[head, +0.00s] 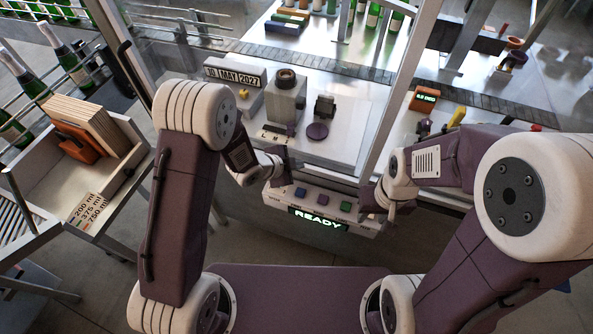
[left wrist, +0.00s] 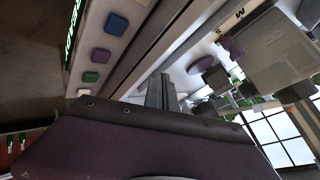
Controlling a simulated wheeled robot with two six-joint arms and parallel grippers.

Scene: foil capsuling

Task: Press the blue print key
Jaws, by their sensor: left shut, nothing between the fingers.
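The blue print key (head: 300,192) is on the light sloped front panel (head: 270,194), left of a purple key (head: 322,199) and a green key (head: 345,206). In the left wrist view the blue key (left wrist: 117,24) is at the upper left, with no finger on it. My left gripper (head: 279,162) is just behind the panel's left part, apart from the key; in the left wrist view its fingers (left wrist: 161,88) are together and empty. My right gripper (head: 391,208) is by the panel's right end; its fingers are too small to read.
A lit READY display (head: 318,218) is below the keys. Behind stand a date block (head: 232,80), a grey press unit (head: 285,98) and a purple disc (head: 317,131). A metal frame post (head: 392,105) rises right of them.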

